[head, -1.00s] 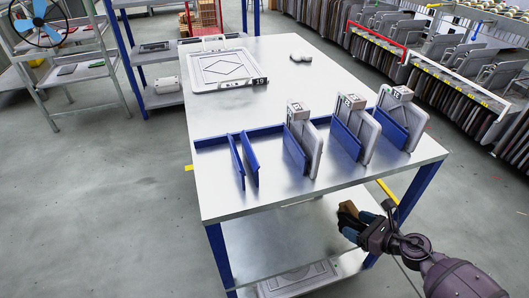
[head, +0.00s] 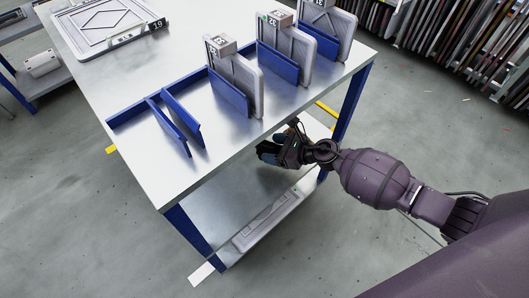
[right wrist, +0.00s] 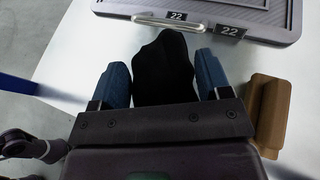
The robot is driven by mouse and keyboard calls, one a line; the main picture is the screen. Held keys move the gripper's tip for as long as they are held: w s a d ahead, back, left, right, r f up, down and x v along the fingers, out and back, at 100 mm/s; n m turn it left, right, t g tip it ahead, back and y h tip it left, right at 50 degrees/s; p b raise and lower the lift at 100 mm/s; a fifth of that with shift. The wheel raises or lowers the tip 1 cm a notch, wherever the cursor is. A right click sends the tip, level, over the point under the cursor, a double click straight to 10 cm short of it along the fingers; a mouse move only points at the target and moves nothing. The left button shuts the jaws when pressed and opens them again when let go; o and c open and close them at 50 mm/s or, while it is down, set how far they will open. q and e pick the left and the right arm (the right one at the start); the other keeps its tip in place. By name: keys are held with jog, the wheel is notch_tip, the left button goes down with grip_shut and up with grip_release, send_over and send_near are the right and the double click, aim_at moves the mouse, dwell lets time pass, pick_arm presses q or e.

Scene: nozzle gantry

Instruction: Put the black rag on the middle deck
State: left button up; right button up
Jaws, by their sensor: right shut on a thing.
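My right gripper (head: 264,150) reaches in beneath the tabletop from the right, over the shelf surface (head: 235,180) under it. In the right wrist view its two blue fingertips (right wrist: 162,82) are shut on the black rag (right wrist: 163,60), which sticks out ahead between them. In the head view the rag cannot be told apart from the dark gripper. The wrist view shows a pale flat surface (right wrist: 60,75) beyond and below the fingers. I cannot tell whether the rag touches it. My left gripper is not in view.
A grey case (right wrist: 215,18) tagged 22 lies ahead of the fingers. A brown block (right wrist: 266,112) is close beside the right finger. The tabletop (head: 155,80) overhangs, with a blue rack (head: 185,115) and upright grey panels (head: 235,78). A grey panel (head: 270,218) lies below.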

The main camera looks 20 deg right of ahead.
aim_at(273, 167)
notch_tip(273, 167, down, 4)
jog(key=shift+s+r+b, duration=0.15)
jog(key=shift+r+b, duration=0.05)
jog(key=shift+b, duration=0.3)
jog(key=shift+f, duration=0.35)
notch_tip(273, 167, down, 2)
jog(key=shift+f+b, duration=0.25)
jog(key=shift+b, duration=0.7)
jog(key=shift+f, duration=0.3)
jog(key=shift+w+r, duration=0.2)
jog(key=shift+r, duration=0.05)
jog(key=shift+f, duration=0.2)
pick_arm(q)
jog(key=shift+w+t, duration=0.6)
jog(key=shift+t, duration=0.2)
pick_arm(e)
jog(key=o, duration=0.9)
